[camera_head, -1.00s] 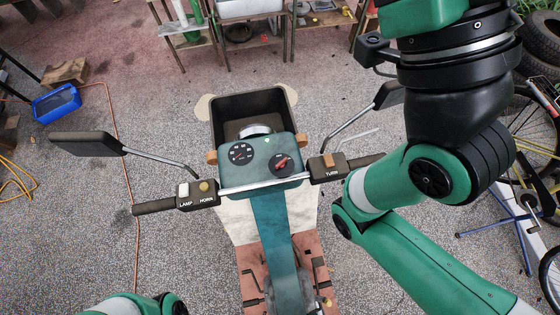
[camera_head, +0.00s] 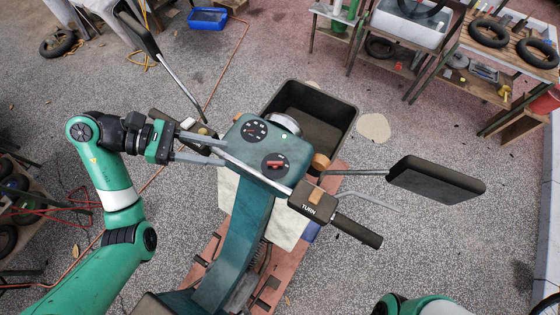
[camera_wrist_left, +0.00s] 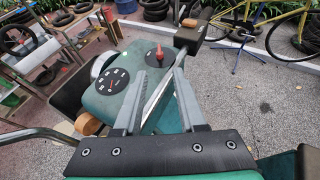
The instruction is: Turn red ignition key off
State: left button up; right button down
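The red ignition key (camera_head: 275,163) sits in a round black dial on the teal dashboard (camera_head: 288,147). In the left wrist view the key (camera_wrist_left: 160,54) stands up beyond the fingertips. My left gripper (camera_head: 226,152) reaches in from the left over the handlebar, beside the dashboard. Its two grey fingers are apart with nothing gripped between them, and they are apart from the key. In the left wrist view a silver bar shows in the gap between the fingers (camera_wrist_left: 152,72). My right gripper is out of view; only part of my right arm shows at the bottom.
The round gauge (camera_head: 254,128) is near the left fingers. The handlebar's TURN switch box (camera_head: 312,202) and right mirror (camera_head: 436,180) stand right of the dashboard. The left mirror (camera_head: 137,30) rises behind my left gripper. An open black bin (camera_head: 333,103) is behind the dashboard.

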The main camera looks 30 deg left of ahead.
aim_at(273, 162)
pick_arm(q)
jog(key=b+x, duration=0.1)
jog(key=x, duration=0.9)
jog(key=shift+w+d+r, duration=0.15)
jog(key=shift+w, duration=0.05)
jog(key=shift+w+d+f, duration=0.25)
jog(key=shift+d+f, duration=0.05)
jog(key=shift+d, duration=0.15)
jog(key=shift+c, duration=0.3)
grip_shut()
